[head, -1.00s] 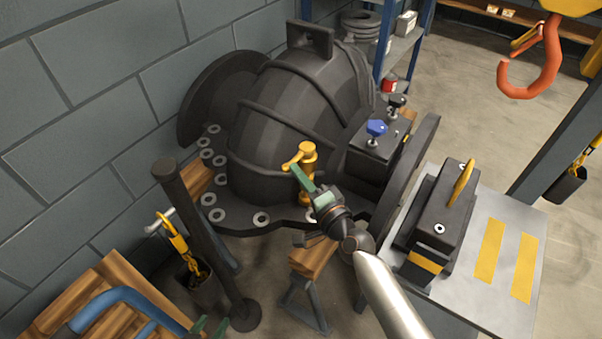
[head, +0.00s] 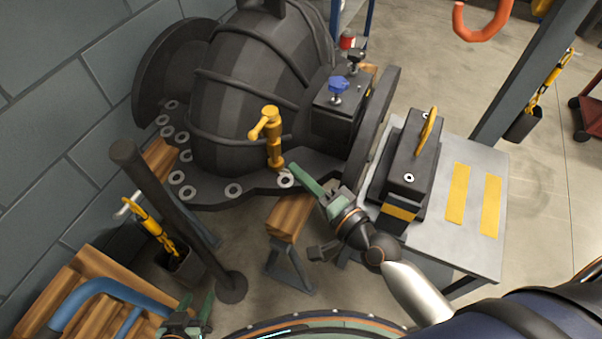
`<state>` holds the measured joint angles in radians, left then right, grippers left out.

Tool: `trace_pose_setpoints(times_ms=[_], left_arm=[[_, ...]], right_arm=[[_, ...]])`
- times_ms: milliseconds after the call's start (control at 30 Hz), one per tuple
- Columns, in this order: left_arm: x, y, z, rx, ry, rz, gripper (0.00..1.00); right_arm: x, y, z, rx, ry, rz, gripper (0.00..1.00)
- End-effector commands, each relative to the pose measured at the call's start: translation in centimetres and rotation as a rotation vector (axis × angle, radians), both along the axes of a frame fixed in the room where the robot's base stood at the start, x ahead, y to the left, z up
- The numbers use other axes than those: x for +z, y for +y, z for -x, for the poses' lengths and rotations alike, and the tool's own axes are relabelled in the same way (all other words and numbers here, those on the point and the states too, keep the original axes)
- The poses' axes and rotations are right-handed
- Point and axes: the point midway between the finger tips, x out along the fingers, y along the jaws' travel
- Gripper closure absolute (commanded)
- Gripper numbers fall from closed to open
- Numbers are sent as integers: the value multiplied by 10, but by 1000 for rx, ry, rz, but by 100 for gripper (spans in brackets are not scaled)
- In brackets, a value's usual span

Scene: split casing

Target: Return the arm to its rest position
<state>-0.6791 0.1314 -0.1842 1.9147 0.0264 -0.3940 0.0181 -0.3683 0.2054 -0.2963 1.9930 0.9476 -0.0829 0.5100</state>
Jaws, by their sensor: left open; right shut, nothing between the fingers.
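My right gripper (head: 294,170) is shut and empty. Its green fingers point up and left, and their tips appear just right of the yellow valve (head: 272,140) at the casing's front flange. I cannot tell how far above the flange they are. My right arm reaches in from the lower right. My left gripper (head: 197,300) is at the bottom edge, with its green fingers apart and nothing between them. Most of the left arm is out of view.
The dark split casing (head: 232,95) rests on wooden-topped stands (head: 291,218). A grey table (head: 470,245) holds a black block with a yellow handle (head: 408,165). A dark post (head: 180,215) and a wooden pallet (head: 75,290) stand left. An orange hook (head: 482,25) hangs upper right.

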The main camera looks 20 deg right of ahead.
Motion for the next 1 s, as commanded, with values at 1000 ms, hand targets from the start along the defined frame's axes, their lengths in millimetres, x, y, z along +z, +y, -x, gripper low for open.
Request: trace_pose_setpoints(times_ms=[1000], left_arm=[[37,0,0,0,1,0,50]], right_arm=[[-100,-29,84,186,91,905,100]])
